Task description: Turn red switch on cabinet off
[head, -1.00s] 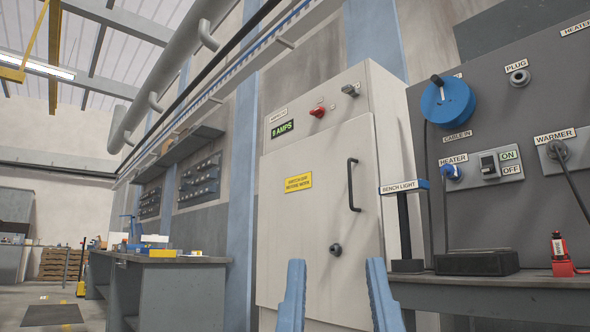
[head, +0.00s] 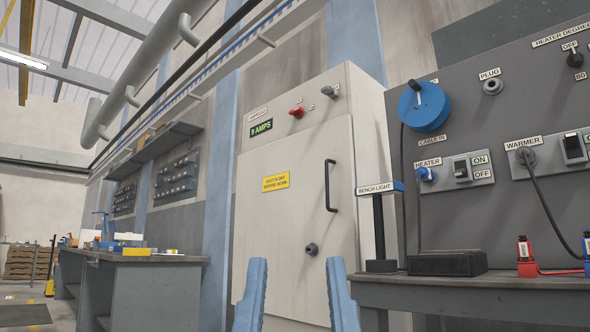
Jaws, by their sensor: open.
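The red switch (head: 297,112) is a small red knob on the upper front of the tall off-white cabinet (head: 295,225). A green-lit AMPS display (head: 261,127) is to its left, and a grey knob (head: 328,91) is to its right. My gripper (head: 296,265) shows as two blue fingers at the bottom of the head view. The fingers are wide apart with nothing between them. They are in front of the cabinet's lower part, well below the red switch in the picture and apart from it. The switch is unobstructed; its small label cannot be read.
The cabinet door has a dark handle (head: 331,186), a round knob (head: 311,249) and a yellow sign (head: 275,183). At right, a bench (head: 480,290) carries a bench light (head: 379,225) and a black box (head: 447,263) below a grey panel. A workbench (head: 130,290) stands at left.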

